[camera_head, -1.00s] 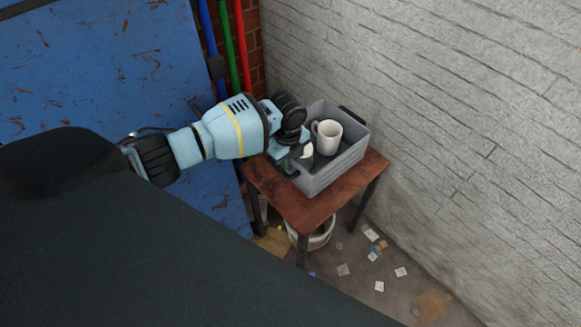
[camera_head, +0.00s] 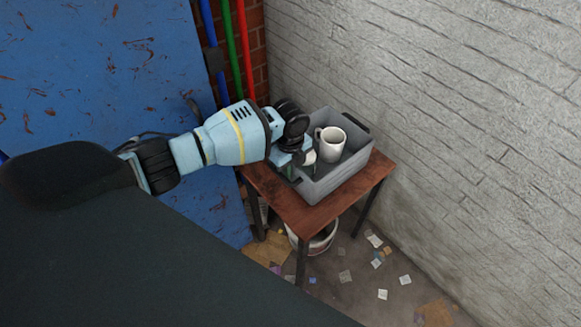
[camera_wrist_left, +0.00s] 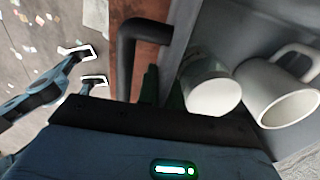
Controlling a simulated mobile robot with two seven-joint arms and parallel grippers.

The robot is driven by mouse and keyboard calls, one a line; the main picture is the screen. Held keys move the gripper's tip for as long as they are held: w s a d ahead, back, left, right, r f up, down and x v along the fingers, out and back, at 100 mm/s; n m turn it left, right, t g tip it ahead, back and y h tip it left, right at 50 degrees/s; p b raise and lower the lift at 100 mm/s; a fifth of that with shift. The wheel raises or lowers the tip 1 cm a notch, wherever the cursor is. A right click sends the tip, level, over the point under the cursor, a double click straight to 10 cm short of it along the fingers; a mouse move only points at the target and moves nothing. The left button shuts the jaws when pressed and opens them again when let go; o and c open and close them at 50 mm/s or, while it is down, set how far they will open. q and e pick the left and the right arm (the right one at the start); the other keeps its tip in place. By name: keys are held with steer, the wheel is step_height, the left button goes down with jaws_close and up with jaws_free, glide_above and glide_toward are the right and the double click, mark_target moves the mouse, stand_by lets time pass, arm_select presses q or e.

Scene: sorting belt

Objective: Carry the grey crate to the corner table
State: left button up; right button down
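The grey crate (camera_head: 325,185) stands on a small brown wooden table (camera_head: 303,217) in the corner.
A pale brick wall (camera_head: 440,120) rises behind and right of the table. A blue panel (camera_head: 100,80) and coloured pipes (camera_head: 227,45) are on the left. A white bucket (camera_head: 318,240) sits under the table. Paper scraps (camera_head: 383,294) litter the floor.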

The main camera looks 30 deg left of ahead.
arm_select(q)
steer(key=o, duration=0.4)
steer(key=shift+c, duration=0.2)
steer(key=shift+r, duration=0.1)
step_height(320, 180, up, 12)
steer(key=shift+r+p, duration=0.1)
steer(key=shift+p, duration=0.8)
